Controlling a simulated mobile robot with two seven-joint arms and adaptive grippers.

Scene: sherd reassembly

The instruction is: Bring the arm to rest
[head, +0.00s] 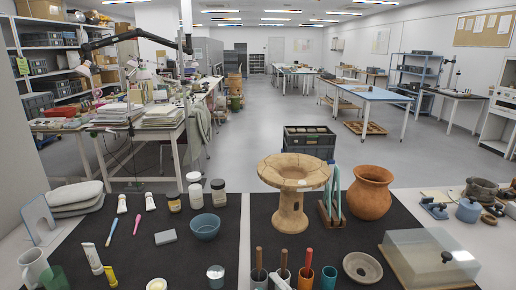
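Neither of my grippers nor my arms shows in the head view. The work table below me has two black mats (140,268). On the right mat stands a tan pedestalled vessel (291,172) with a wide, patched rim, upright. A reddish-brown pot (370,192) stands upright to its right. A teal-handled clamp (334,197) stands between them.
Tools in cups (304,277), a shallow dish (362,267) and a clear-lidded box (430,258) stand at the front right. A blue bowl (205,226), jars (195,195), tubes (92,258) and a mug (36,268) are on the left.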

